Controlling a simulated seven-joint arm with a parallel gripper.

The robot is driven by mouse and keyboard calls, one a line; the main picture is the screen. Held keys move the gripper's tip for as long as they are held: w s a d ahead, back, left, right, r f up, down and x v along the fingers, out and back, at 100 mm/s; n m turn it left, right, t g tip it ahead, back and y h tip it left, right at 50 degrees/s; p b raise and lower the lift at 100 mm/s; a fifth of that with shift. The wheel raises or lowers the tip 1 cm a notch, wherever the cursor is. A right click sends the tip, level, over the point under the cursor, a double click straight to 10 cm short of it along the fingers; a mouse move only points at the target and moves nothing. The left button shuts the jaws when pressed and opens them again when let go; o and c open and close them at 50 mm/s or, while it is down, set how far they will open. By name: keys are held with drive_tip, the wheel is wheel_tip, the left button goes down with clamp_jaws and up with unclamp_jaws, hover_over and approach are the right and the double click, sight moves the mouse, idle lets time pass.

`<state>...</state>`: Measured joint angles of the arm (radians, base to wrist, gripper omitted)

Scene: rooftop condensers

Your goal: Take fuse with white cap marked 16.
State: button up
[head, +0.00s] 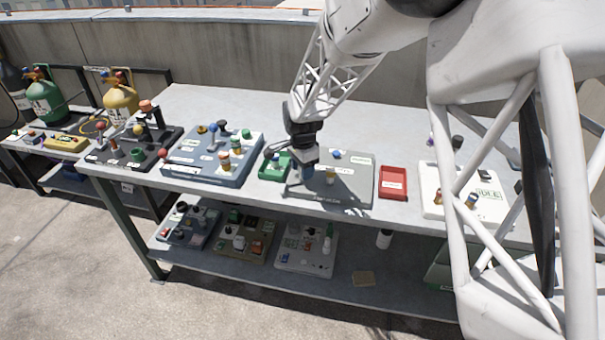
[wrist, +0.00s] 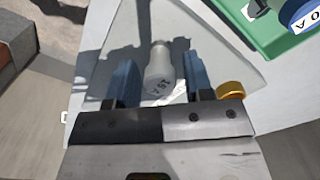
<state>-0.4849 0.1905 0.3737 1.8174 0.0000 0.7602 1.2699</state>
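The fuse with the white cap (wrist: 159,68) stands in the wrist view, and its cap bears a marking that reads like 16 A, upside down. My gripper (wrist: 160,76) is open, with one blue finger on each side of the fuse and a narrow gap showing at both sides. In the head view my gripper (head: 304,172) is low over the left part of the grey panel (head: 352,192). The fuse is hidden behind the gripper there.
A gold-coloured round part (wrist: 230,89) is just right of the right finger. A green tray (head: 271,172) lies left of the panel and a red tray (head: 393,195) right of it. A blue panel (head: 190,172) with several knobs stands further left.

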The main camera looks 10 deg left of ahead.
drive_tip(key=c, duration=0.7)
drive_tip(key=shift+r, duration=0.1)
drive_tip(key=shift+r, duration=0.8)
wheel_tip(320, 180, up, 2)
drive_tip(key=shift+r, duration=0.1)
drive_tip(key=s+d, duration=0.3)
drive_tip(key=s, duration=0.4)
drive_tip(key=s+d+r, duration=0.1)
drive_tip(key=s+d, duration=0.3)
drive_tip(key=s, duration=0.3)
drive_tip(key=shift+s+d, duration=0.15)
